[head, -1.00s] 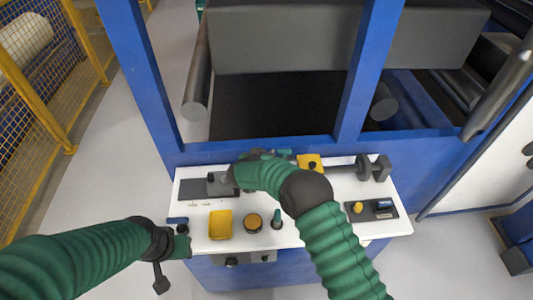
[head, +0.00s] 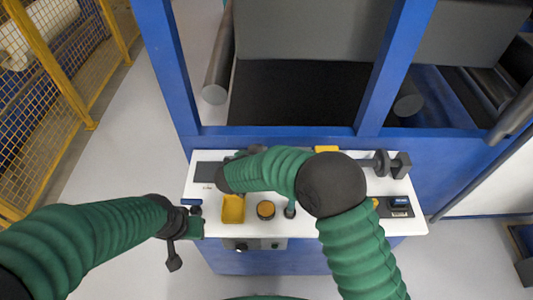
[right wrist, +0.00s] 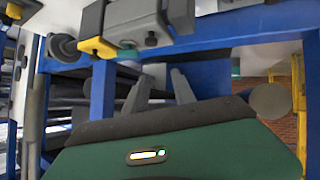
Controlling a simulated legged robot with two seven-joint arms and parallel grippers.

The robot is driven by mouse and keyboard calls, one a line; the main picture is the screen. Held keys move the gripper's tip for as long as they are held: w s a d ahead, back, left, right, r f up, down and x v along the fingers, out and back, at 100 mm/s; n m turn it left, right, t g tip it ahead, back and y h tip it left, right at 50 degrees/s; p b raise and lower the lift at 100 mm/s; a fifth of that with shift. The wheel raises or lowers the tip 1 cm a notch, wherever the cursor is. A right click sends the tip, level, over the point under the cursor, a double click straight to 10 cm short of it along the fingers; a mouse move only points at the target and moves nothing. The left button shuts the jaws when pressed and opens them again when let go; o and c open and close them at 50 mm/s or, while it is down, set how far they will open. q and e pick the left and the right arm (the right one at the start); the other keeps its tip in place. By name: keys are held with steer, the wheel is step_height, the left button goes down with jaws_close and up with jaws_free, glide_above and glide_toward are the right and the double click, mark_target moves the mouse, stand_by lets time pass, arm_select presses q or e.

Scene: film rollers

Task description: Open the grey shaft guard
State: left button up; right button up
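In the right wrist view, a grey box-shaped part (right wrist: 130,18), which looks like the shaft guard, shows at the top beside a yellow block (right wrist: 97,46) and a dark round knob (right wrist: 62,46).
The white control panel (head: 300,232) carries a yellow box (head: 233,209), a yellow round button (head: 266,210) and a small switch plate (head: 398,207). Blue machine posts (head: 395,65) and rollers (head: 217,60) stand behind. A yellow mesh fence (head: 55,120) is at left, with clear floor between.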

steer(key=shift+v, duration=1.15)
